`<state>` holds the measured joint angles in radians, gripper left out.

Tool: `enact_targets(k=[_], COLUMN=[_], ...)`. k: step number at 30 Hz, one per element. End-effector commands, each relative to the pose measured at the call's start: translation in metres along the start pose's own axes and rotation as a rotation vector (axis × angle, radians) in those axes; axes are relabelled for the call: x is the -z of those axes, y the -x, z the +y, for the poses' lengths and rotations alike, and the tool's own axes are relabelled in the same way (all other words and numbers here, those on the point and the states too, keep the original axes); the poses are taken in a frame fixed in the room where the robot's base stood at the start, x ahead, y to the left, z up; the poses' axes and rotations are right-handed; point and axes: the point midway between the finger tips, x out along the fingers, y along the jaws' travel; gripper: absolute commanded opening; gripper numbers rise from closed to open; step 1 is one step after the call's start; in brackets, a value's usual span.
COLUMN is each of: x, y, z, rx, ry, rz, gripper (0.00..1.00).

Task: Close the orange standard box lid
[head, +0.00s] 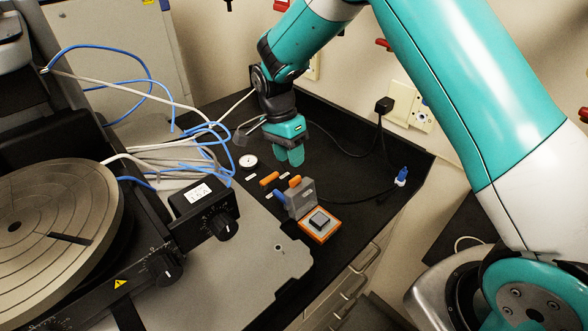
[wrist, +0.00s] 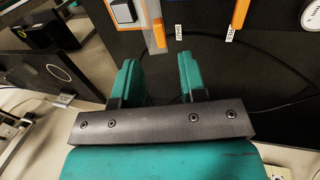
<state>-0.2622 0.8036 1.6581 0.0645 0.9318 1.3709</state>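The orange standard box (head: 318,235) sits on the black bench near its front edge, with a dark square block in it. Its grey lid (head: 301,196) stands up, open, at the far side of the base. In the wrist view part of the orange box (wrist: 117,27) shows at the top edge, cut off by the frame. My gripper (head: 290,157) hangs above the bench, behind the box in the head view and apart from it. In the wrist view its two teal fingers (wrist: 160,80) are spread, with nothing between them.
Orange-handled pieces (head: 270,179) and a small blue piece (head: 279,197) lie close to the lid. A round white dial (head: 248,161) is farther left. The profiler with its round stage (head: 50,215) and cables fills the left. Bare bench lies right of the box.

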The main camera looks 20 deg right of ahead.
Motion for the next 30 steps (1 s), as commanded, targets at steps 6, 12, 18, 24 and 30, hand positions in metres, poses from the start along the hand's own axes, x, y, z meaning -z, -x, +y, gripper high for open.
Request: enact_targets(k=[6, 12, 18, 24, 30], x=[0.000, 0.000, 0.000, 0.000, 0.000], y=[-0.039, -0.058, -0.061, -0.061, -0.061], z=[0.001, 0.000, 0.000, 0.000, 0.000], rx=[-0.003, -0.001, 0.001, 0.001, 0.001], ry=[-0.001, -0.001, 0.000, 0.000, 0.000], rz=[-0.001, 0.000, 0.000, 0.000, 0.000], gripper=[0.38, 0.38, 0.38, 0.20, 0.00])
